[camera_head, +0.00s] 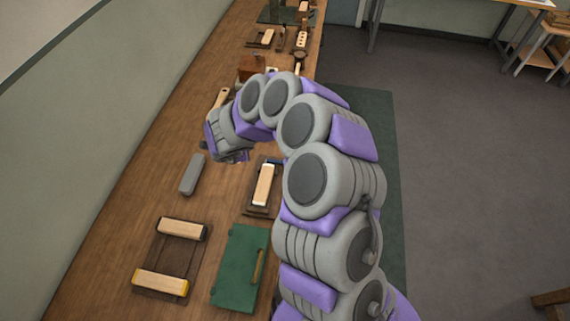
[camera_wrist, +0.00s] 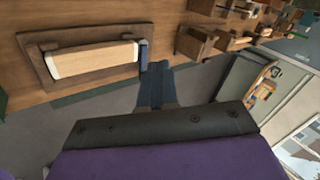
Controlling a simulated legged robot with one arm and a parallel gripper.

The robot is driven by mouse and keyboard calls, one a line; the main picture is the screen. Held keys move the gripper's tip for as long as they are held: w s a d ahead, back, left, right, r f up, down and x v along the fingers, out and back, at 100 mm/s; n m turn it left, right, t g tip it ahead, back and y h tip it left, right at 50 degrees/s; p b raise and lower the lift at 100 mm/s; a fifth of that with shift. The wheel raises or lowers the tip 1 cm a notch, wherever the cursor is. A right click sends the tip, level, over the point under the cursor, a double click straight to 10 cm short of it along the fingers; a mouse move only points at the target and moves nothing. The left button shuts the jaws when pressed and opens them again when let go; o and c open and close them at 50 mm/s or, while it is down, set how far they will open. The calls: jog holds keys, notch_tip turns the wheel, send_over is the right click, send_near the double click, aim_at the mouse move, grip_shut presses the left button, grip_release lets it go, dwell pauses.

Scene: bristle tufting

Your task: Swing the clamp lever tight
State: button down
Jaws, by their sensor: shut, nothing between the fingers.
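A dark wooden clamp fixture (camera_head: 250,207) lies on the bench with a pale wooden block (camera_head: 265,185) in it. It also shows in the wrist view (camera_wrist: 38,60), with the pale block (camera_wrist: 95,60) lying along it. A small blue-grey piece, seemingly the clamp lever (camera_wrist: 143,56), stands at the block's right end in the wrist view. In the head view a blue bit of it (camera_head: 275,161) shows at the fixture's far end. My gripper (camera_wrist: 158,68) is shut and empty, its tip just right of the lever. I cannot tell whether they touch.
A grey bar (camera_head: 192,174), a wooden frame with two pale blocks (camera_head: 182,256) and a green board (camera_head: 232,285) lie nearer on the bench. A pale-handled tool (camera_head: 219,98) and a brown box (camera_head: 251,67) lie beyond my gripper. Bare wood lies between them.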

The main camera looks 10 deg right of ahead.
aim_at(279, 161)
jog(key=s+d+f+m+g+h, duration=0.2)
jog(key=s+d+f+g+h, duration=0.1)
jog(key=s+d+f, duration=0.3)
jog(key=shift+d+f+h, duration=0.2)
jog(key=shift+d+h, duration=0.1)
jog(key=shift+h, duration=0.1)
jog(key=shift+s, duration=0.1)
jog(key=b+x, duration=0.1)
jog(key=x, duration=0.9)
jog(key=shift+f, duration=0.2)
jog(key=shift+w+d+r+b, duration=0.1)
jog(key=shift+w+d+b, duration=0.1)
jog(key=shift+w, duration=0.3)
jog(key=shift+w+d+r+b, duration=0.1)
jog(key=shift+w+d, duration=0.05)
jog(key=shift+w, duration=0.4)
jog(key=shift+w+d, duration=0.35)
jog(key=shift+w, duration=0.45)
jog(key=shift+d, duration=0.1)
